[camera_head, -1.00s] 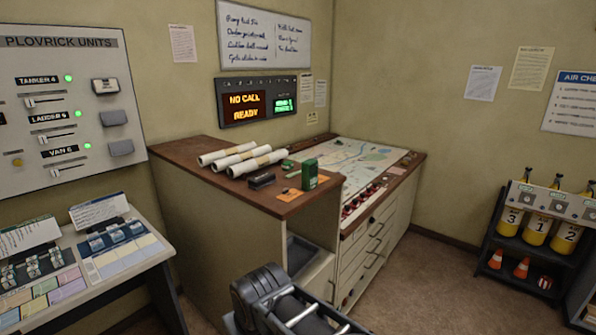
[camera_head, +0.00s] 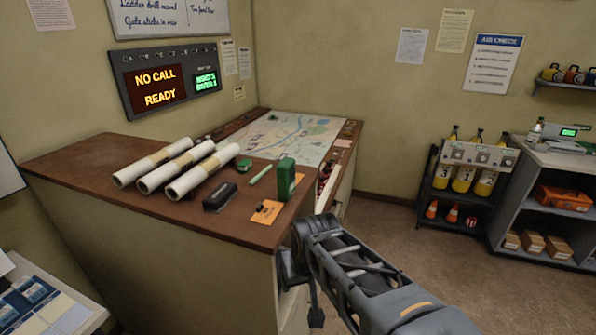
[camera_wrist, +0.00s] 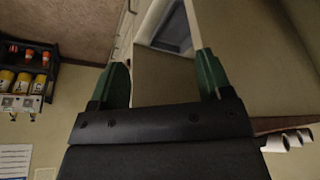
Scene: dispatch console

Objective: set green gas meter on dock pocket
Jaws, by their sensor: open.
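A green box-shaped unit (camera_head: 286,178), which looks like the green gas meter, stands upright near the right front edge of the brown counter top (camera_head: 95,150). An orange card (camera_head: 266,212) lies just in front of it. A pale device with a lit green display (camera_head: 568,132) sits on the grey shelf at the far right; I cannot tell whether it holds the dock pocket. My gripper (camera_wrist: 160,62) is open and empty in the wrist view, its green fingers spread beside the counter's cabinet front. In the head view my arm is below and right of the green unit.
Paper rolls (camera_head: 165,165), a black stapler-like object (camera_head: 219,196) and a small green stick (camera_head: 261,174) lie on the counter. A map table (camera_head: 290,135) adjoins it. A rack of yellow cylinders (camera_head: 465,178) and the grey shelf (camera_head: 555,225) stand right. Open floor lies between.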

